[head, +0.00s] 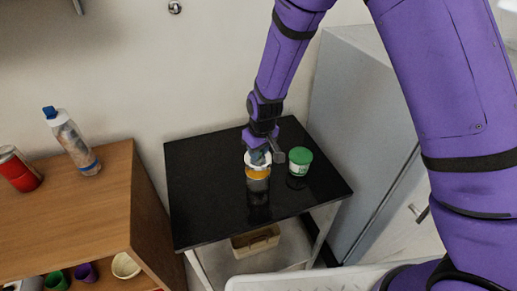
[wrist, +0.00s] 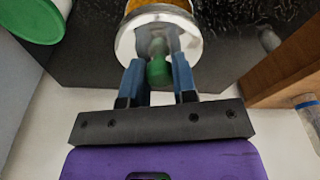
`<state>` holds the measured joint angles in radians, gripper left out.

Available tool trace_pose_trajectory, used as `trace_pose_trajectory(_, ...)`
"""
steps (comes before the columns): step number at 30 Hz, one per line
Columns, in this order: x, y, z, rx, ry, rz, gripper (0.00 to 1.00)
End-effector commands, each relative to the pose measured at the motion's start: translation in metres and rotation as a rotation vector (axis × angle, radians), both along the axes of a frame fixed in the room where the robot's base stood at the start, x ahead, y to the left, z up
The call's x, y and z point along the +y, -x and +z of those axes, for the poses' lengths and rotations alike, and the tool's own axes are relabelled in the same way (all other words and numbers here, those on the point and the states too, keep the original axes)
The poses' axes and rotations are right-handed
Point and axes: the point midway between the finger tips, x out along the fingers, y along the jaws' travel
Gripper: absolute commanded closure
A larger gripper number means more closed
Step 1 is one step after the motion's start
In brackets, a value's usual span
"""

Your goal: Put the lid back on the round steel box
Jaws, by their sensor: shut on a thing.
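The round steel box (head: 258,184) stands on the black tabletop, with an orange band showing at its upper part. The pale steel lid (head: 247,164) is at the top of the box, under my gripper (head: 261,155). In the wrist view, the blue fingers of my gripper (wrist: 159,78) are shut on the lid's green knob (wrist: 158,70). The shiny lid (wrist: 128,42) spreads out beyond the fingertips, with the orange band (wrist: 158,5) behind it. I cannot tell whether the lid touches the box rim or is slightly above it.
A white tub with a green lid (head: 300,156) stands close to the right of the box. The black table (head: 200,205) is clear to the left and front. A wooden shelf (head: 95,205) with a bottle (head: 73,142) and red can (head: 18,170) is at left. A grey cabinet (head: 352,125) stands at right.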

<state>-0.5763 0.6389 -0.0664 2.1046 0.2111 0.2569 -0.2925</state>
Motion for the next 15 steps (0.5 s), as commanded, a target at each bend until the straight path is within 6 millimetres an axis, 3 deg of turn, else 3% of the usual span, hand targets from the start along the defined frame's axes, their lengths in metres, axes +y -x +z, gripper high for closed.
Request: trace_pose_trajectory(15, 0.000, 0.000, -0.041, 0.000, 0.000, -0.002, 0.97)
